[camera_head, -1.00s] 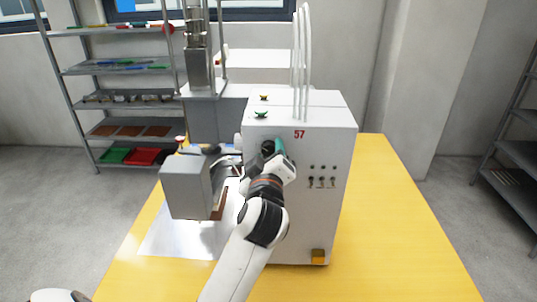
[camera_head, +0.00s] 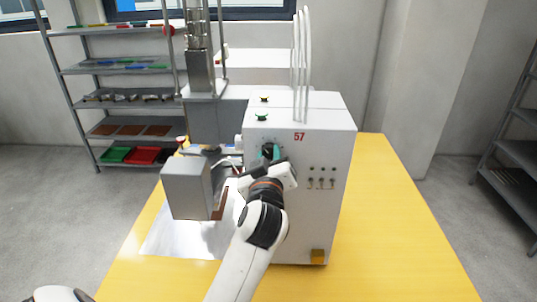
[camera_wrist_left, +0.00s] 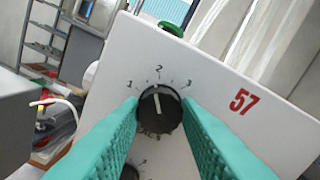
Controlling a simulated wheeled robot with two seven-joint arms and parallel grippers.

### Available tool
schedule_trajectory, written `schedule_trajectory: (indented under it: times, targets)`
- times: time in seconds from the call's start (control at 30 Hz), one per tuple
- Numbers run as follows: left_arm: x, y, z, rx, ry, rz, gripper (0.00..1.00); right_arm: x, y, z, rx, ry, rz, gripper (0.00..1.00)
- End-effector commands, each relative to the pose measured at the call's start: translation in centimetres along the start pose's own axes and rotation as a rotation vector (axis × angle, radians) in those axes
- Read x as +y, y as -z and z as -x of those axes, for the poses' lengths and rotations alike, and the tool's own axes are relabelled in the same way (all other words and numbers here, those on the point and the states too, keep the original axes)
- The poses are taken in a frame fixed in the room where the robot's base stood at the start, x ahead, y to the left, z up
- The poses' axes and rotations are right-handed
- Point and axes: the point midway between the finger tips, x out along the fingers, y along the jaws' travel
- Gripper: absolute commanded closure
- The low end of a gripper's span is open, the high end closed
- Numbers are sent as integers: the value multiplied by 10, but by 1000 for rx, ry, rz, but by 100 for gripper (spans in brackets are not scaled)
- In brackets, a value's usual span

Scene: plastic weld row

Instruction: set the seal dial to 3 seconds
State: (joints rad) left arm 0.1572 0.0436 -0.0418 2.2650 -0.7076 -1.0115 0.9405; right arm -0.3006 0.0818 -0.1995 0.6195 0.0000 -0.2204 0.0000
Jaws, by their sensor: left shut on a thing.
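The seal dial (camera_wrist_left: 160,109) is a black round knob with a white pointer line, on the white machine face with marks 1, 2 and 3 around its top. Its pointer is roughly up toward the 2, leaning slightly to the 1 side. My left gripper (camera_wrist_left: 162,104) is shut on the dial, with one teal finger at each side of it. In the head view the dial (camera_head: 267,149) shows partly, with the left gripper (camera_head: 272,154) at it. My right gripper is not in view.
The white machine (camera_head: 320,120) marked 57 stands on a yellow table (camera_head: 390,230). A second black knob (camera_wrist_left: 130,172) shows partly below the dial. Toggle switches (camera_head: 322,183) sit right of my gripper. A grey block (camera_head: 186,190) is close on the left.

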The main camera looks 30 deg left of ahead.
Motion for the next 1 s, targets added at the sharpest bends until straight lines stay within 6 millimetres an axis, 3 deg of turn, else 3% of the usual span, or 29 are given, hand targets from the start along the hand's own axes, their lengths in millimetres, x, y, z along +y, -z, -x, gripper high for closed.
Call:
schedule_trajectory:
  times: [1.0]
  targets:
    - [0,-1,0,5,-1,-928,93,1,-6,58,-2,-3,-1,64]
